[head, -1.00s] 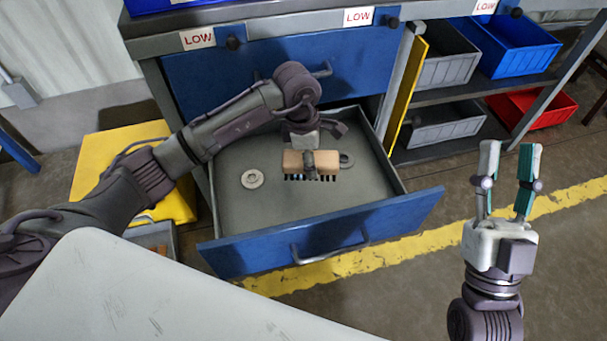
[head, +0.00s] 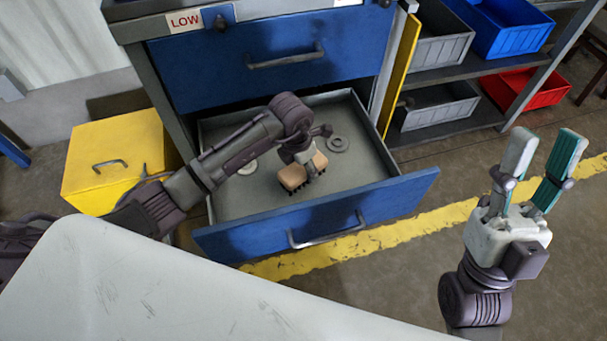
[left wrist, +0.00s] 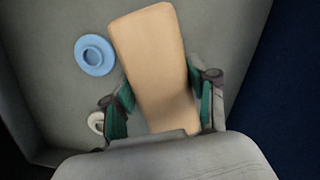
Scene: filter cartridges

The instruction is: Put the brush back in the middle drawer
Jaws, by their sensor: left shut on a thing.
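The brush (head: 292,177) has a tan wooden block and dark bristles pointing down. My left gripper (head: 311,170) is shut across its block and holds it inside the open drawer (head: 240,195), low over the drawer floor. Whether the bristles touch the floor I cannot tell. In the left wrist view the block (left wrist: 150,60) lies between the green-padded fingers of the left gripper (left wrist: 162,103). The drawer has a blue front and a grey inside. My right gripper (head: 540,165) is open and empty, to the right of the drawer.
A blue disc (left wrist: 95,56) and a pale ring (left wrist: 97,122) show in the left wrist view. A closed blue drawer (head: 275,65) is above. A yellow box (head: 105,170) stands at left; bins (head: 530,88) fill the right shelves.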

